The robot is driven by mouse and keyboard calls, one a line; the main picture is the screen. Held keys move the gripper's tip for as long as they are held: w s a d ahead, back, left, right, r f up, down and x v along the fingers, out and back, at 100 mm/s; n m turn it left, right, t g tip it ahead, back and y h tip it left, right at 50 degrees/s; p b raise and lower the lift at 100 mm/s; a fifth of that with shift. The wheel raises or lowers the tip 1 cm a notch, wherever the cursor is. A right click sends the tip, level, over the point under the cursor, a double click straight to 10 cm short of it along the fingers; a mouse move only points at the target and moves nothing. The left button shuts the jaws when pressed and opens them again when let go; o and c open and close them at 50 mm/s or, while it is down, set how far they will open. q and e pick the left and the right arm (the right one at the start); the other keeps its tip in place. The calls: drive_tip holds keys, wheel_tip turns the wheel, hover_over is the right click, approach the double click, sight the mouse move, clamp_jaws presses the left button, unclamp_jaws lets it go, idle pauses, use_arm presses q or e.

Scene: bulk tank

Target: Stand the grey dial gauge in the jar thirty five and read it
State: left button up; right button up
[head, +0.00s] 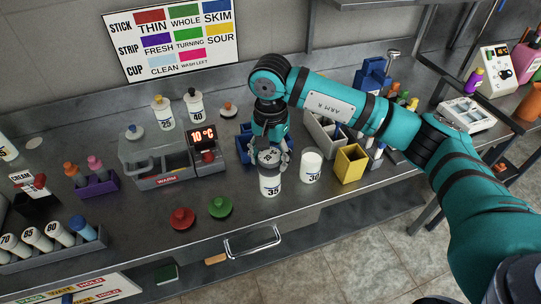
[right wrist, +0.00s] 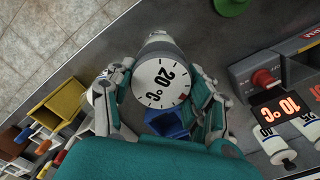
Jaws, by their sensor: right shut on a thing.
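My right gripper (head: 271,150) is shut on the dial gauge (right wrist: 162,82), one finger on each side of its round head. The gauge's head is at the jar's mouth. The stem is hidden, so I cannot tell how deep it sits. My left gripper is not in view.
A white jar marked 30 (head: 311,167) stands close to the right, then a yellow box (head: 350,163). A warm bath (head: 163,160) with a 10 °C display is to the left. Blue holder (right wrist: 167,122) is behind the gauge.

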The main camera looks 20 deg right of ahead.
idle(0.3)
drive_tip(key=o, duration=1.2)
drive_tip(key=shift+o, duration=0.2)
